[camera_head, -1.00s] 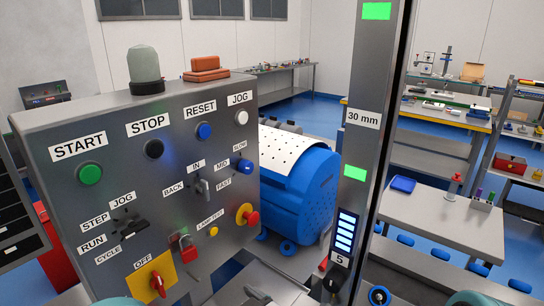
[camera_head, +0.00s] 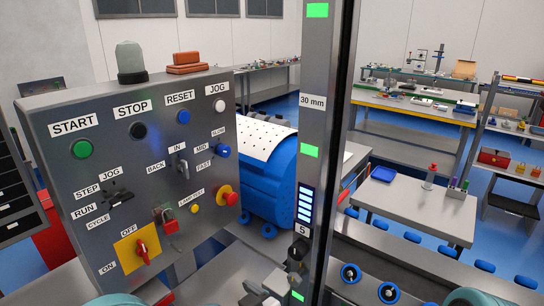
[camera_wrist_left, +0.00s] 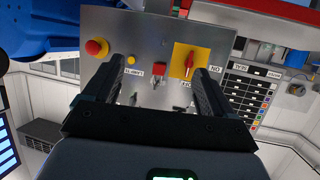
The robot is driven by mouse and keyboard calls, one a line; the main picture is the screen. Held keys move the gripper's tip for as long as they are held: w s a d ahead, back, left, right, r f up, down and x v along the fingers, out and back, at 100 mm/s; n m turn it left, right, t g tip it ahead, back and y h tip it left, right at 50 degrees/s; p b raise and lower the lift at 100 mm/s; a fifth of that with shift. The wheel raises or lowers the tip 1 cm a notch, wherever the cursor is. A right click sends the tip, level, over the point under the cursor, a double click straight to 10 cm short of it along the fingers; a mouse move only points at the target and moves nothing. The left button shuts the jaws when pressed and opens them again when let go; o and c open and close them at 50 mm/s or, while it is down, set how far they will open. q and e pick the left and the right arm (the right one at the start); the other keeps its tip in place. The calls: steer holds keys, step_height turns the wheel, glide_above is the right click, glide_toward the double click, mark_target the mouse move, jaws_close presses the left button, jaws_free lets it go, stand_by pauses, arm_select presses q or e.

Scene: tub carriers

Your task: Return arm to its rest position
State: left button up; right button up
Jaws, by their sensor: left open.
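My left gripper (camera_wrist_left: 155,78) shows in the left wrist view with its two dark fingers apart and nothing between them. It points at the grey control panel (camera_wrist_left: 137,28), which appears upside down there. A red padlock (camera_wrist_left: 158,70) shows between the fingers, and a red rotary switch on a yellow plate (camera_wrist_left: 180,53) is near the right finger. Whether the fingers touch the panel is unclear. In the head view the control panel (camera_head: 55,185) stands at the left, with the padlock (camera_head: 166,218) and rotary switch (camera_head: 143,251) on its lower part. My right gripper is not in view.
A tall metal post (camera_head: 320,130) stands right of the panel. A blue tub (camera_head: 262,185) with a white perforated sheet sits behind. Blue floor shows between the benches.

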arm_select(q)
steer(key=a+f+m+g+h, duration=0.3)
steer(key=f+h, duration=0.4)
steer(key=f, duration=1.1)
steer(key=s+f+m+g+h, duration=0.1)
steer(key=s+f+g+h, duration=0.1)
steer(key=s+f, duration=0.2)
steer(key=s+f+m+g+h, duration=0.1)
steer(key=s+f+g+h, duration=0.1)
steer(key=s, duration=0.8)
steer(key=s+f+m+g+h, duration=0.1)
steer(key=s+f+g+h, duration=0.1)
steer(key=s+f, duration=0.4)
steer(key=shift+s+a+g, duration=0.3)
steer(key=shift+s+g, duration=0.1)
steer(key=shift+g, duration=0.3)
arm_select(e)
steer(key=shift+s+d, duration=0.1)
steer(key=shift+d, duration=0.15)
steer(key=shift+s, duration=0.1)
